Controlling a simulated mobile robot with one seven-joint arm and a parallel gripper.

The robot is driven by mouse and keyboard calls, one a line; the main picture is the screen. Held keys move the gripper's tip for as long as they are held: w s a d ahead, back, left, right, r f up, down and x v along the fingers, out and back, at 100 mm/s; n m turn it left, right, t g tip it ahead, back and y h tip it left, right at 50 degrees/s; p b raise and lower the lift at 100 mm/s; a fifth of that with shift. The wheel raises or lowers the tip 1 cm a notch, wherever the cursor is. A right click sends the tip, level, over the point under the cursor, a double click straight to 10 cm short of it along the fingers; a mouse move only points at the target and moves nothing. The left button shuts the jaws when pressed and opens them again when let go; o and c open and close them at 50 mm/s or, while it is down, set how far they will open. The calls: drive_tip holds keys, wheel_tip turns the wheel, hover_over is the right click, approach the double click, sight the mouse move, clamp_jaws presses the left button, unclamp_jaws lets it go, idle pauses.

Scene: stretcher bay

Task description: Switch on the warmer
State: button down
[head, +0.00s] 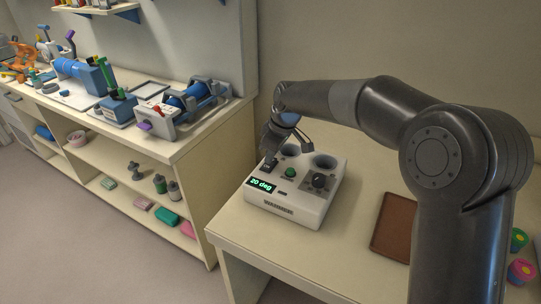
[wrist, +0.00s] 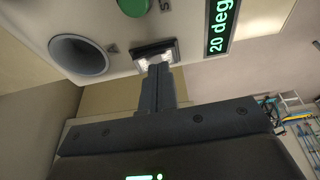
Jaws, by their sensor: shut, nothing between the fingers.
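The warmer (head: 290,213) is a white box on the near table, with "WARMER" on its front. Its lit green display (head: 261,185) reads "20 deg". In the wrist view my closed, empty fingers (wrist: 157,70) are at a small dark-framed rocker switch (wrist: 155,48). The tips seem to touch it or hover very close; I cannot tell which.
A brown tray (head: 390,222) lies on the table right of the warmer, with colourful small items (head: 520,270) beyond my arm. A shelf unit (head: 190,141) with equipment stands at left. The table in front of the tray is clear.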

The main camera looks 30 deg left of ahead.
drive_tip(key=s+a+v, duration=0.1)
drive_tip(key=s+v, duration=0.1)
drive_tip(key=v, duration=1.1)
drive_tip(key=shift+s+r, duration=0.25)
drive_tip(key=shift+s, duration=0.15)
drive_tip(key=shift+d, duration=0.1)
drive_tip(key=s+d+r+m+t+h, duration=0.1)
drive_tip(key=s+d+m, duration=0.15)
drive_tip(key=d, duration=0.65)
drive_tip(key=s+d+r+m+t+h, duration=0.1)
drive_tip(key=d+m, duration=0.3)
drive_tip(key=d, duration=0.6)
drive_tip(key=s+d+r+m+t, duration=0.1)
drive_tip(key=s+d+m+t, duration=0.15)
drive_tip(key=d, duration=0.65)
drive_tip(key=s+d+f+m, duration=0.3)
drive_tip(key=s+d, duration=0.3)
drive_tip(key=d, duration=0.2)
drive_tip(key=s+d+f+m+h, duration=0.1)
drive_tip(key=s+d+f+m, duration=0.2)
drive_tip(key=s+d+m, duration=0.3)
drive_tip(key=shift+s+d+f+t, duration=0.35)
drive_tip(key=shift+s+d+t, duration=0.15)
drive_tip(key=shift+d, duration=0.45)
drive_tip(key=c, duration=2.2)
unclamp_jaws()
